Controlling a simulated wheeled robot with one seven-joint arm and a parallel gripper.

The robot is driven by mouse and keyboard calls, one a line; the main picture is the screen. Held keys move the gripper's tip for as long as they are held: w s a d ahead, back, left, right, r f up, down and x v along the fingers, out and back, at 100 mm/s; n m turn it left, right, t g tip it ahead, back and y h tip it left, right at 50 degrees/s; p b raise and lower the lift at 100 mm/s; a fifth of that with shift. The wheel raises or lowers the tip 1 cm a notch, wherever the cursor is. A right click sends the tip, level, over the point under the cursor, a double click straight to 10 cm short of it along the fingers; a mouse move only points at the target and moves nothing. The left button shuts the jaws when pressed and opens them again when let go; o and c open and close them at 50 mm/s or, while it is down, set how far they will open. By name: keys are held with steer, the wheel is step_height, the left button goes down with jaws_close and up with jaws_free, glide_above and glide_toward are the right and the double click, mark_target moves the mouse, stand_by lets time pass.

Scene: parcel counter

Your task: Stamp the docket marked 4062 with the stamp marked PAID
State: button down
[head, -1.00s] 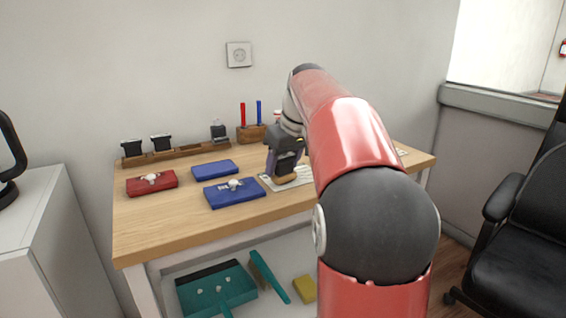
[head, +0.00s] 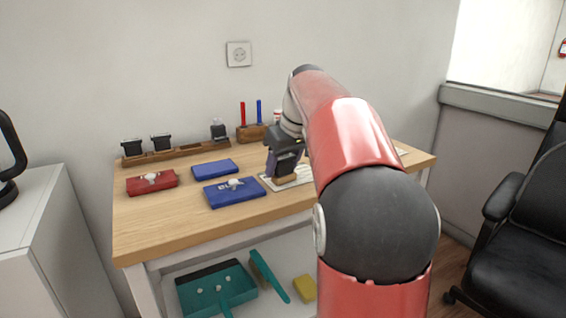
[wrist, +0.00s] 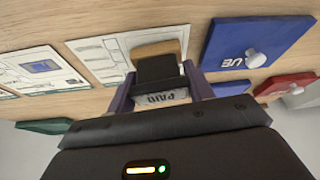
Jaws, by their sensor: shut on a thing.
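My gripper (wrist: 160,98) is shut on a dark stamp (wrist: 160,68) whose label reads PAID in the wrist view. The stamp's wooden base is over a printed docket (wrist: 100,58). I cannot tell whether the base touches the paper. In the head view, my gripper (head: 285,160) holds the stamp (head: 285,179) low over the docket (head: 304,175) on the counter. The docket's number is not legible, and part of it is hidden by the stamp. Another docket (wrist: 40,68), with a blue printed patch, lies to its left in the wrist view.
A blue lidded pad (head: 234,193), a flat blue piece (head: 213,169) and a red lidded pad (head: 151,182) lie left of the docket. A wooden rack (head: 180,153) with other stamps and a pen block (head: 250,134) stand behind. My arm hides the counter's right part.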

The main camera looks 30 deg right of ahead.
steer(key=shift+r+p, duration=1.15)
steer(key=shift+r, duration=0.45)
steer(key=shift+r+p, duration=0.3)
steer(key=shift+r, duration=0.95)
